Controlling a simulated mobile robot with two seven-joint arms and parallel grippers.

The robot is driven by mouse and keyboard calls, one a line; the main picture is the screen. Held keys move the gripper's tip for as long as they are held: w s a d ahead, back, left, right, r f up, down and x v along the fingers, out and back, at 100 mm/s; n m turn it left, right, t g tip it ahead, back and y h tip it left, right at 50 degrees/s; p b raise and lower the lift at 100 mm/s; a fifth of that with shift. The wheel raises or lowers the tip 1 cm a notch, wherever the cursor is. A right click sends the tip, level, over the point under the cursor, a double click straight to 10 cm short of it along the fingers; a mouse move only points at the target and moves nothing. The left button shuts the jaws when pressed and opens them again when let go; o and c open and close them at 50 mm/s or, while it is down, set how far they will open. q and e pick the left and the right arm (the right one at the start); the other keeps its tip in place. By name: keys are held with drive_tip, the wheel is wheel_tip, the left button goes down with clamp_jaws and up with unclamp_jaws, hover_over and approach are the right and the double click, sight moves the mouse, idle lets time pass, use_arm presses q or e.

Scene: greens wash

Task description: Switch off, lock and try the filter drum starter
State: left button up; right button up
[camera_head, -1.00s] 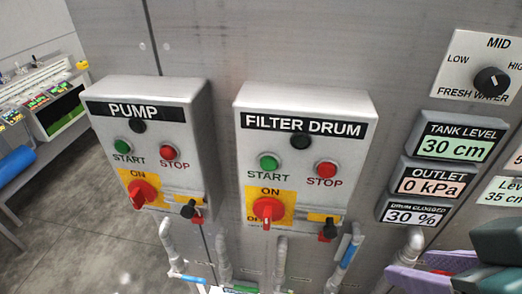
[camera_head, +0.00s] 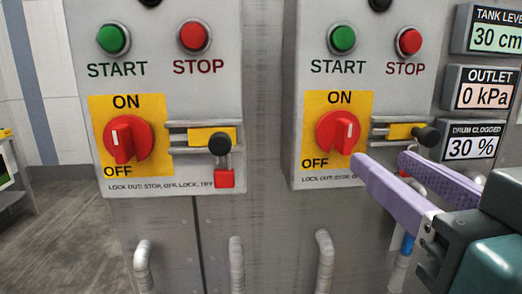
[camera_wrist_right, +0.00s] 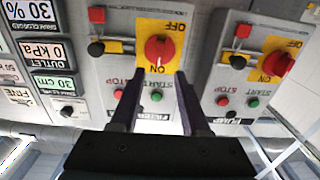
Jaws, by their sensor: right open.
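The filter drum starter is the right grey box (camera_head: 300,110), with a green START button (camera_head: 342,39) and a red STOP button (camera_head: 408,41). Its red rotary switch (camera_head: 338,132) sits on a yellow plate, its white mark upright towards ON. Right of it is a slide with a yellow tab (camera_head: 405,131) and black knob (camera_head: 428,136). My right gripper (camera_head: 383,162) is open and empty, its purple fingers at the box's lower right. In the right wrist view, upside down, the fingers (camera_wrist_right: 157,85) point at the switch (camera_wrist_right: 158,48). A red padlock (camera_wrist_right: 97,14) shows beside the slide.
The similar pump starter (camera_head: 90,170) stands to the left, its switch mark upright and a red padlock (camera_head: 224,178) at its slide. Displays (camera_head: 487,88) are on the right wall.

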sight(349, 137)
drive_tip(key=w+p, duration=0.2)
drive_tip(key=w, duration=0.6)
drive_tip(key=shift+a+r, duration=0.1)
drive_tip(key=shift+r, duration=0.05)
drive_tip(key=shift+w, duration=0.5)
clamp_jaws()
